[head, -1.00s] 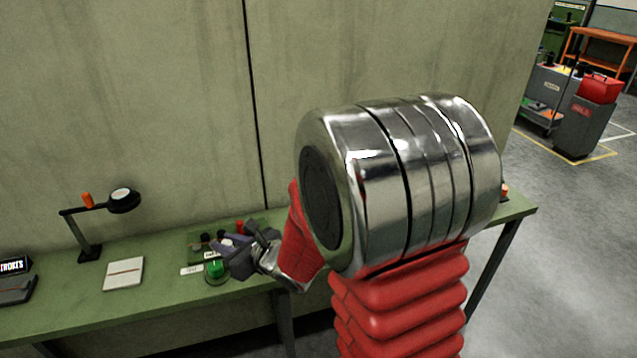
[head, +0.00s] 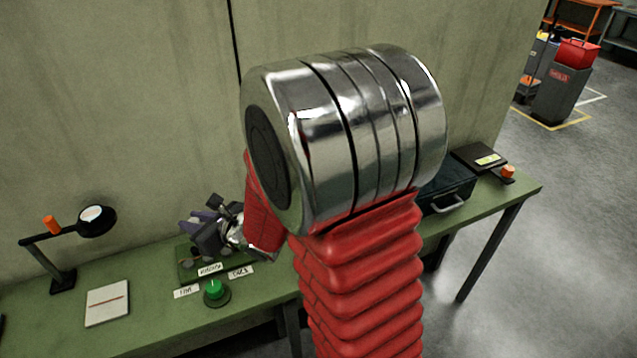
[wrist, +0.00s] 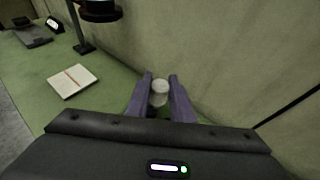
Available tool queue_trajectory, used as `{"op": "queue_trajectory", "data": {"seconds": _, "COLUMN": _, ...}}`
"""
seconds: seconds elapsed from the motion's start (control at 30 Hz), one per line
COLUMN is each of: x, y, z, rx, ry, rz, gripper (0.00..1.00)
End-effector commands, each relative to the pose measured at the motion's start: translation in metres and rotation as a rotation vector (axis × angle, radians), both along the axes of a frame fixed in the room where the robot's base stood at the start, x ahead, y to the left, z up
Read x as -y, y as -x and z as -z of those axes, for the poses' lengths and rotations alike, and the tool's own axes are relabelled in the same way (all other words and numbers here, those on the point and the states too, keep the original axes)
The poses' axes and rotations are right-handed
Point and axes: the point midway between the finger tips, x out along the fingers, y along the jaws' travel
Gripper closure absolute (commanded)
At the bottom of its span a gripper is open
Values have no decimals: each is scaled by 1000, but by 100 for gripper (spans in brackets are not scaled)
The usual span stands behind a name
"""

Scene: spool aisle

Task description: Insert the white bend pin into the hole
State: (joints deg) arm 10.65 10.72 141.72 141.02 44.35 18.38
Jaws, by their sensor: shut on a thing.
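My gripper (head: 190,224) is above the back of a small green board on the bench in the head view, near the wall. In the wrist view its two purple fingers (wrist: 160,84) are shut on a pale rounded piece, the white bend pin (wrist: 159,93). Only the pin's whitish end shows between the fingers; the pin cannot be made out in the head view. The green board (head: 187,272) is partly covered by the gripper and has small white labels at its front. I cannot make out the hole in either view.
A green push button (head: 215,291) stands in front of the board. A notebook (head: 107,304) and a desk lamp (head: 95,217) are to the left. A dark case (head: 447,190) is at the right. The wall (head: 130,110) rises close behind the bench.

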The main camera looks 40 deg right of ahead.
Motion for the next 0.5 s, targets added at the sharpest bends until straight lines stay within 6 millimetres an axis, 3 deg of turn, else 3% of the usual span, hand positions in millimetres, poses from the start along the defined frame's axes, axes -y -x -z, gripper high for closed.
{"op": "queue_trajectory", "data": {"seconds": 0.5, "x": 7, "y": -1, "z": 0, "rx": 0, "ry": 1, "rz": 12, "gripper": 100}}
